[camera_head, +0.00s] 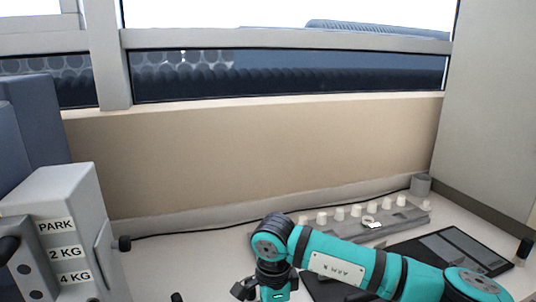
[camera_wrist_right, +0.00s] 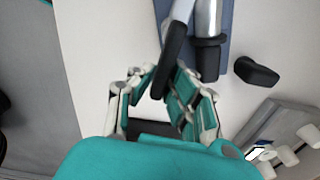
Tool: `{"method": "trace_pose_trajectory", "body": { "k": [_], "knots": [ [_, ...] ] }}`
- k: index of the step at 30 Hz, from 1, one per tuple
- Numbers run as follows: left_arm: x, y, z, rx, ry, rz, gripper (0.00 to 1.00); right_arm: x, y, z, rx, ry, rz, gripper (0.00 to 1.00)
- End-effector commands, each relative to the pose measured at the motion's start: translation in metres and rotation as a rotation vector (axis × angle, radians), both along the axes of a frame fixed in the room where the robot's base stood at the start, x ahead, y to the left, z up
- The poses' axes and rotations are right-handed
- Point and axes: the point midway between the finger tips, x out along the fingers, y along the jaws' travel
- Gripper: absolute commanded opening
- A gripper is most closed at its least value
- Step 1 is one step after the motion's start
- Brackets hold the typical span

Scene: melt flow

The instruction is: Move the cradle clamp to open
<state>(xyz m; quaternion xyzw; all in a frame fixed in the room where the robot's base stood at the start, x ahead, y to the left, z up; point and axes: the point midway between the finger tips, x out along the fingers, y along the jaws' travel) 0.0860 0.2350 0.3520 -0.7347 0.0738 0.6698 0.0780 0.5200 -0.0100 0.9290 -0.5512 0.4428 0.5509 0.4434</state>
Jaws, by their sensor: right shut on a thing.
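In the right wrist view, my right gripper (camera_wrist_right: 160,85) has its fingers closed around the lower end of a black lever handle (camera_wrist_right: 174,62). The handle is on a pale metal arm (camera_wrist_right: 182,10) and looks like the cradle clamp's lever. A silver cylinder (camera_wrist_right: 206,20) with a black collar stands just right of it, over a blue-grey strip. In the head view, my right gripper (camera_head: 264,292) points down at the bottom edge, and its fingertips are cut off. The lever cannot be made out there. My left gripper is in neither view.
A grey unit (camera_head: 60,200) marked PARK, 2 KG and 4 KG stands at the left. A grey rack (camera_head: 340,226) with several white knobs lies behind my right arm. A dark panel (camera_head: 455,250) lies at the right. A black knob (camera_wrist_right: 256,72) sits near the cylinder.

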Motion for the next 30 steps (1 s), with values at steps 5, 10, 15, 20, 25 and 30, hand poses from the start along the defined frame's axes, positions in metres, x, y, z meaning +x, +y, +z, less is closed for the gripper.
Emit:
{"method": "trace_pose_trajectory", "body": {
  "k": [5, 10, 15, 20, 25, 30],
  "knots": [
    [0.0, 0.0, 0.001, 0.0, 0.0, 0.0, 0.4, 0.0, 0.0, 0.001, 0.0, -0.001, 0.0, 0.0],
    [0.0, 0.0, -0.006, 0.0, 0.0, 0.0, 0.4, 0.002, 0.001, -0.002, 0.0, -0.002, 0.032, 0.0],
    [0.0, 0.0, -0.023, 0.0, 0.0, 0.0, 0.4, 0.008, 0.004, -0.004, -0.001, -0.002, 0.175, 0.0],
    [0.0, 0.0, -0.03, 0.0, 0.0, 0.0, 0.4, 0.013, 0.005, -0.001, -0.001, -0.002, 0.289, 0.0],
    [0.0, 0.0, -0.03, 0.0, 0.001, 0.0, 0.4, 0.013, 0.006, 0.001, 0.0, 0.0, 0.316, 0.0],
    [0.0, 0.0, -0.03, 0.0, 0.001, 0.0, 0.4, 0.013, 0.006, 0.001, 0.0, 0.0, 0.316, 0.0]
  ]
}}
